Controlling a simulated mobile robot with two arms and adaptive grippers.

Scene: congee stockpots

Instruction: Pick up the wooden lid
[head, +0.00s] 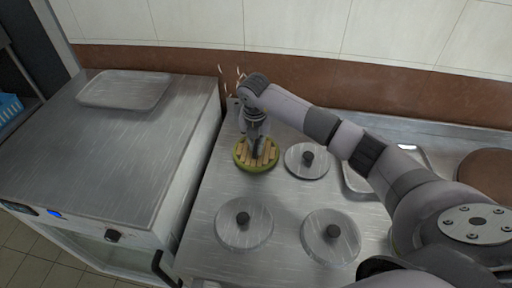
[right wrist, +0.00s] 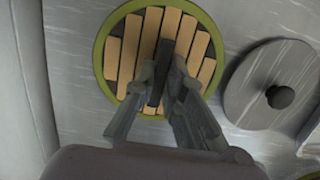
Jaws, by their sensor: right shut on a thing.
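The wooden lid (head: 243,157) is round, with light wood slats and a green rim. It sits at the back left of the steel counter in the head view. In the right wrist view the lid (right wrist: 125,50) fills the upper middle, with a dark bar-shaped handle across its slats. My right gripper (head: 257,150) reaches down onto the lid from above. In the right wrist view its fingers (right wrist: 165,85) are shut on the dark handle. What lies under the lid is hidden. My left gripper does not show.
Several grey metal lids with black knobs stand close by: one right of the wooden lid (head: 306,161), two in front (head: 244,223) (head: 330,237). A steel tray (head: 125,90) lies on the left unit. A brown round thing (head: 487,175) is at the far right. A gap separates the two counters.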

